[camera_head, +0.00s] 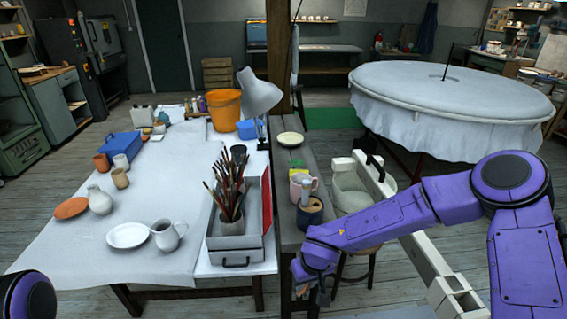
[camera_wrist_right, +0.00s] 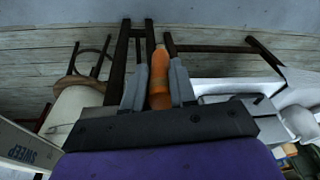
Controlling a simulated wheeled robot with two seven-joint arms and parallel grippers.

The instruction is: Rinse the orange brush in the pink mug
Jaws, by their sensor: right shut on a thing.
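The orange brush (camera_wrist_right: 159,80) is between the two grey fingers of my right gripper (camera_wrist_right: 160,88) in the right wrist view, and the gripper is shut on it. In the head view my right gripper (camera_head: 305,285) is low in front of the narrow bench, at the lower middle, and the brush is mostly hidden there. The pink mug (camera_head: 300,188) stands upright on the narrow bench, farther back than the gripper and apart from it. My left gripper is not in view; only part of my left arm shows at the lower left.
A dark blue pot (camera_head: 310,211) stands in front of the pink mug. A pale dish (camera_head: 290,139) sits farther back on the bench. Left of the bench, a box (camera_head: 237,243) and several brushes in a holder stand on the white-covered table (camera_head: 190,200). A stool (camera_head: 362,250) is on the right.

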